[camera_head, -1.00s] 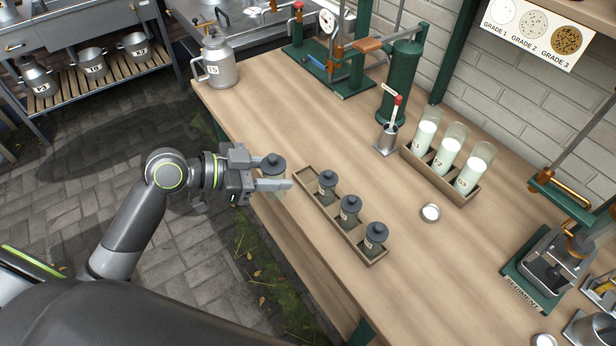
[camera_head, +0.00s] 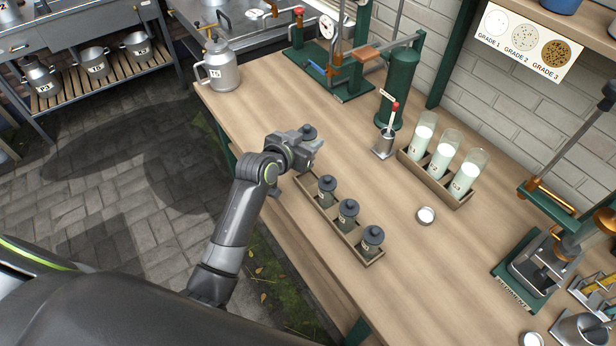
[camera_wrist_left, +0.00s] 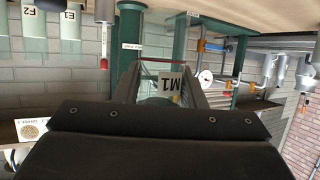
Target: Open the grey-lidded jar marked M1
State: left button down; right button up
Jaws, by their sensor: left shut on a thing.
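The jar marked M1 (camera_head: 309,131) is held in my left gripper (camera_head: 311,145) over the bench, just beyond the far end of the jar rack. Its dark grey lid shows on top in the head view; the gripper hides most of its body. In the left wrist view its M1 label (camera_wrist_left: 172,87) shows upside down between the two fingers, which are closed on the jar. My right gripper is in neither view.
The wooden rack (camera_head: 318,207) holds three other grey-lidded jars (camera_head: 348,215). The bench (camera_head: 268,105) is clear behind my gripper.

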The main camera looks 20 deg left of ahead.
pick_arm(q)
notch_tip(320, 180, down, 10)
dwell(0.5)
jog(key=shift+f, duration=0.1)
jog(key=c, duration=0.9)
grip_release()
jog(key=b+v, duration=0.1)
jog(key=v, duration=1.1)
jog(key=shift+d, duration=0.15)
